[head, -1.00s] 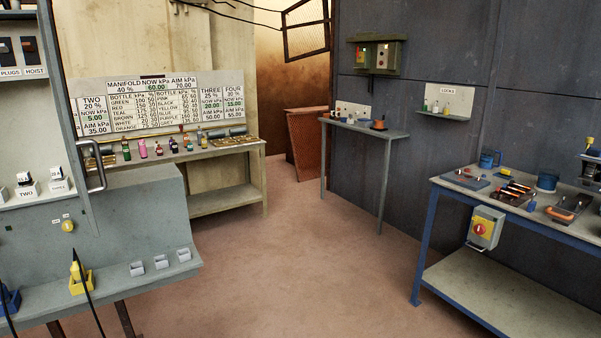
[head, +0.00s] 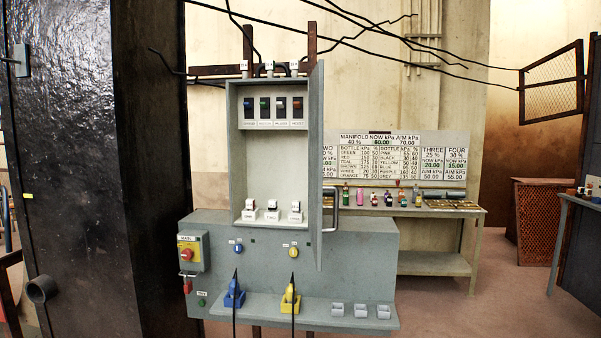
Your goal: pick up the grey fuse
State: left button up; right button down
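I cannot make out a grey fuse for certain in the head view. An open grey cabinet (head: 276,170) stands on a grey console, its door (head: 317,170) swung out to the right. Several dark switches (head: 265,106) hang in the upper row. Three small light grey cups (head: 361,310) sit on the console's lower ledge. Neither of my grippers is in view.
The console ledge (head: 320,319) carries a blue plug (head: 234,294) and a yellow plug (head: 290,299) with black cables. A red-and-yellow switch box (head: 188,252) is at the console's left. A dark pillar (head: 90,170) stands left. A bench with bottles (head: 430,262) is behind right.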

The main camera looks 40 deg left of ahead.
aim_at(272, 204)
jog(key=i+u, duration=0.15)
jog(key=u, duration=0.3)
jog(key=i+l+u, duration=0.1)
jog(key=u, duration=0.4)
jog(key=i+l+u, duration=0.1)
jog(key=l+u, duration=0.15)
jog(key=u, duration=0.2)
jog(key=i+l+u, duration=0.15)
jog(key=l, duration=0.2)
jog(key=i+l+u, duration=0.1)
jog(key=l, duration=0.3)
jog(key=i+l+u, duration=0.15)
jog(key=l, duration=0.25)
jog(key=i+l+u, duration=0.1)
jog(key=l, duration=0.35)
jog(key=i+j+z, duration=0.1)
jog(key=j, duration=0.3)
jog(key=i+j+z, duration=0.15)
jog(key=j, duration=0.2)
jog(key=i+j+z, duration=0.1)
jog(key=j, duration=0.3)
jog(key=j+z, duration=0.15)
jog(key=j, duration=0.25)
jog(key=i, duration=0.05)
